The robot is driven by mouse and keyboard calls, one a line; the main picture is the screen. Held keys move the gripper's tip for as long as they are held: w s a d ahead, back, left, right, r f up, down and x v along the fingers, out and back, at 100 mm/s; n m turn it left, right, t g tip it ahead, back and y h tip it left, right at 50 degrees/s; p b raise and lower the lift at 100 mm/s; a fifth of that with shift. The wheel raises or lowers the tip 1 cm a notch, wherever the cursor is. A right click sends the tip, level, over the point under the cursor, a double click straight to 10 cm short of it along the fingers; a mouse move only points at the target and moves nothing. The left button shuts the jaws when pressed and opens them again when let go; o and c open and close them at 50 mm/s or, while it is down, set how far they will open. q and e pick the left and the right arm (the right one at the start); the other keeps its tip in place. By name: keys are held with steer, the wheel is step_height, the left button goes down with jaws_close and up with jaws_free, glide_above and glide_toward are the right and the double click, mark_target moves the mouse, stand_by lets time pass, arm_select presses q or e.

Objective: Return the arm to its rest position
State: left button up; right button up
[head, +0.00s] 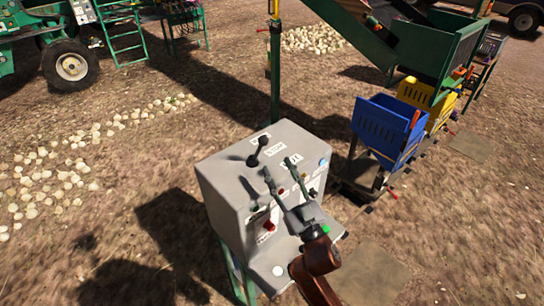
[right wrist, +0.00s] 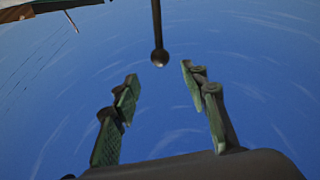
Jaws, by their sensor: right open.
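My right gripper (head: 281,175) is above the grey control box (head: 225,195), its two fingers spread apart and empty. A dark lever (head: 257,152) stands on the box top, just left of and beyond the fingertips. In the right wrist view, my open fingers (right wrist: 160,84) show against blue sky. A lever with a round knob (right wrist: 158,57) hangs in from the top there, in line with the gap and just past the fingertips; it looks apart from both fingers. My left gripper is out of view.
A red button (head: 268,225) is on the box front. A green post (head: 275,75) rises behind it. Onions (head: 50,185) lie on the ground at left. Open dirt surrounds the box.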

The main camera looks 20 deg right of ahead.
steer(key=shift+v, duration=0.9)
